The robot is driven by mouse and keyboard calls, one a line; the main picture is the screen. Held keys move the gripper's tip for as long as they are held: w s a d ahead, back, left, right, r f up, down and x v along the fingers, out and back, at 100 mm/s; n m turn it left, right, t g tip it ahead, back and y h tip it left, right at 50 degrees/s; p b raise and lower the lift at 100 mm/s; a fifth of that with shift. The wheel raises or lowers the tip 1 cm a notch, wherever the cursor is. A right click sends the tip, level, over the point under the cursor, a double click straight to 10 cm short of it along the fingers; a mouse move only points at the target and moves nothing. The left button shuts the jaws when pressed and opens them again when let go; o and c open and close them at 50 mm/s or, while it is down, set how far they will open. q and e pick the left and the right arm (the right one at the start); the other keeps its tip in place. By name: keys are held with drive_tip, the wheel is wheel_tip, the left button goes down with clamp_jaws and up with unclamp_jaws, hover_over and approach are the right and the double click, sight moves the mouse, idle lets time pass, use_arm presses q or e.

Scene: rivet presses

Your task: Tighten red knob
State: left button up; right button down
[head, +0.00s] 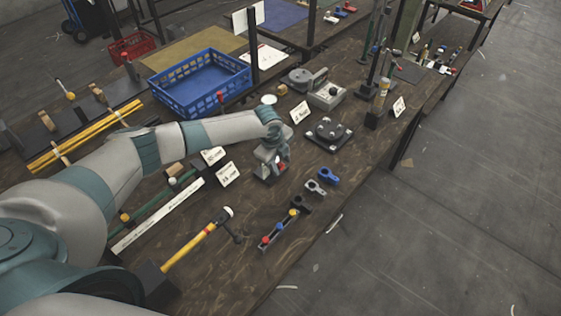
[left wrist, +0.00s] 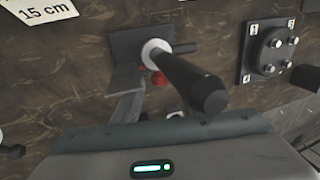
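A small red knob (head: 281,168) shows at the base of a grey press (head: 266,172), below my left gripper (head: 274,148). In the left wrist view, the red knob (left wrist: 158,78) is partly hidden behind the press's white shaft collar and long black handle (left wrist: 195,85). The handle points toward the camera. My left gripper is over the press. Its fingers are not clear in either view, so I cannot tell if they are open or touch the knob. My right gripper is not in view.
A rack (head: 278,231) with red, blue and yellow knobs stands near the front edge. A yellow-handled hammer (head: 190,247) lies to its left. A dark four-post fixture (head: 328,133) is to the right. A blue crate (head: 199,82) stands behind. Blue and grey clamps (head: 328,176) lie right of the press.

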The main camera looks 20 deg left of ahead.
use_arm(q)
drive_tip(key=shift+c, duration=0.6)
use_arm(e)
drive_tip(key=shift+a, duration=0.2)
use_arm(q)
clamp_jaws()
drive_tip(key=shift+f, duration=0.1)
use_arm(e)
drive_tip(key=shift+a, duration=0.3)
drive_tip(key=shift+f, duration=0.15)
use_arm(q)
drive_tip(key=shift+w+d+f+g+y+b, duration=0.1)
drive_tip(key=shift+w+g+y+b, duration=0.2)
drive_tip(key=shift+g+b, duration=0.65)
drive_tip(key=g+b, duration=0.2)
drive_tip(key=b, duration=0.2)
drive_tip(key=g+y+b, duration=0.1)
drive_tip(key=g+b, duration=0.1)
drive_tip(key=b, duration=0.3)
drive_tip(key=shift+w+d+f, duration=0.15)
drive_tip(key=shift+w, duration=0.25)
drive_tip(key=shift+r+g+y+b, duration=0.25)
drive_tip(key=shift+g+y+b, duration=0.15)
drive_tip(key=shift+b, duration=0.45)
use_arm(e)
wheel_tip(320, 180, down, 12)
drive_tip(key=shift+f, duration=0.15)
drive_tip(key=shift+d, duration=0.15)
